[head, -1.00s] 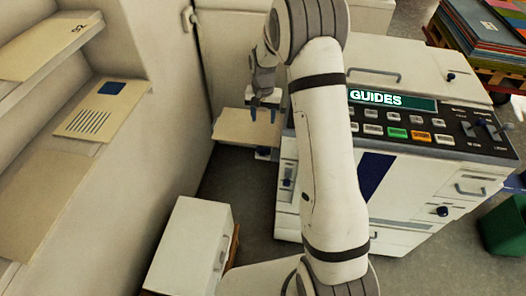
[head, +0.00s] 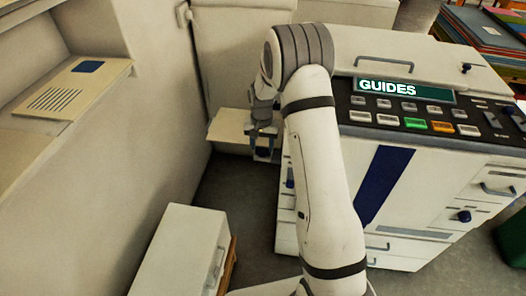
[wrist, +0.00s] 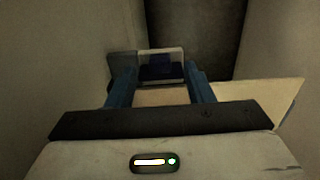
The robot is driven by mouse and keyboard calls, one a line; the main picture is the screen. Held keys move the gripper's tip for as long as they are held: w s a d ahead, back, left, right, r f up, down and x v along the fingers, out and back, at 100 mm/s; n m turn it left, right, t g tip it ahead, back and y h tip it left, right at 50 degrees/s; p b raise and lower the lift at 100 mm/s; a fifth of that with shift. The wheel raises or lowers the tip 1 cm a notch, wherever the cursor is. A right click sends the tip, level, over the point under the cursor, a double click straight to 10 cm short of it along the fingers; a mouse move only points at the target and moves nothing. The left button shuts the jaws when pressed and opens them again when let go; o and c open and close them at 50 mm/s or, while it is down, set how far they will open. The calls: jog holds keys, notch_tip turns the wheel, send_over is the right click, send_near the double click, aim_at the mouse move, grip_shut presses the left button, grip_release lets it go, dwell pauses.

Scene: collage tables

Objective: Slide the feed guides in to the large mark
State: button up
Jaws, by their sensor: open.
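The white machine (head: 345,185) stands at right, its display reading "GUIDES" (head: 387,88). A beige feed tray (head: 226,127) juts from its left side. A pale guide piece with a dark blue block (wrist: 160,68) shows in the wrist view, ahead of and between my fingers. My gripper (head: 264,143) is over the tray's near right part, fingers pointing down. In the wrist view my gripper (wrist: 160,82) has its blue fingers apart, with the tray (wrist: 270,97) below and to the right. I cannot tell whether they touch the guide. No size mark is readable.
A white cabinet (head: 180,250) stands on the floor at lower left. A wall with a beige ledge panel (head: 70,88) runs along the left. Stacked coloured boards (head: 485,30) are at the upper right, a green bin (head: 514,240) at the right edge. Dark floor lies between cabinet and machine.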

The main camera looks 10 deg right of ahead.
aim_at(262, 152)
jog(key=shift+f, duration=1.6)
jog(key=shift+c, duration=0.2)
grip_shut()
